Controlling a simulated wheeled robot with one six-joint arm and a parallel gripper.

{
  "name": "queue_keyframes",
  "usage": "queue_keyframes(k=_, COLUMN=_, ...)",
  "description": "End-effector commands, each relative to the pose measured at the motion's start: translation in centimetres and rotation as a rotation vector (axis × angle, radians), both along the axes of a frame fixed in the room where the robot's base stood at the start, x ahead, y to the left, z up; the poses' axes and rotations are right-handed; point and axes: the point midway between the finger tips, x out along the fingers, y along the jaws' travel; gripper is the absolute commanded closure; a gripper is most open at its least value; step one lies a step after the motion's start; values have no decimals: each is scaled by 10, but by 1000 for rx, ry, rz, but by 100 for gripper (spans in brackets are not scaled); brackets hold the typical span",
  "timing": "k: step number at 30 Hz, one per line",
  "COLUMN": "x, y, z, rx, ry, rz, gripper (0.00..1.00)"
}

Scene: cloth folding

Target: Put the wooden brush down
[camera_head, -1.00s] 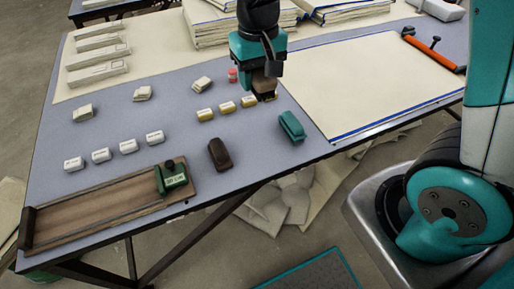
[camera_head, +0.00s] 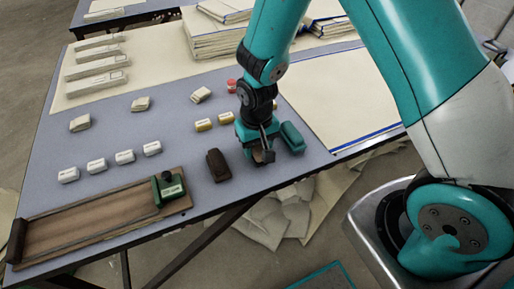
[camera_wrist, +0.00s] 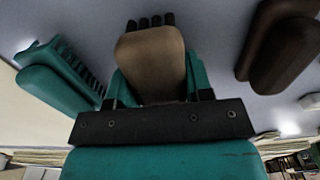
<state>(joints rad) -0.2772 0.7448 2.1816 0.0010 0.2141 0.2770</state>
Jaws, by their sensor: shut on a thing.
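My gripper (camera_head: 256,143) is shut on the wooden brush (camera_wrist: 150,62), a tan block with dark bristles at its far end in the wrist view. In the head view the held brush (camera_head: 264,156) is small and partly hidden by the gripper. It is low over the front part of the blue-grey table, between a dark brown brush (camera_head: 216,165) on the left and a teal brush (camera_head: 292,138) on the right. I cannot tell whether its bristles touch the table.
Several small pale blocks (camera_head: 125,156) and yellow-marked blocks (camera_head: 204,125) lie left and behind. A wooden board with a green clamp-like piece (camera_head: 168,187) lies at the front left. A cream cloth (camera_head: 330,95) covers the right side. The table's front edge is close.

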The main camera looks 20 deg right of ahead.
Motion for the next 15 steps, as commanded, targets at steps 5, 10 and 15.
queue_keyframes(k=5, x=1, y=0, z=-7, rx=1, ry=-2, rz=0, gripper=88)
queue_keyframes(k=10, x=0, y=0, z=-9, rx=0, ry=-1, rz=0, gripper=88)
queue_keyframes(k=15, x=0, y=0, z=-10, rx=0, ry=-1, rz=0, gripper=33)
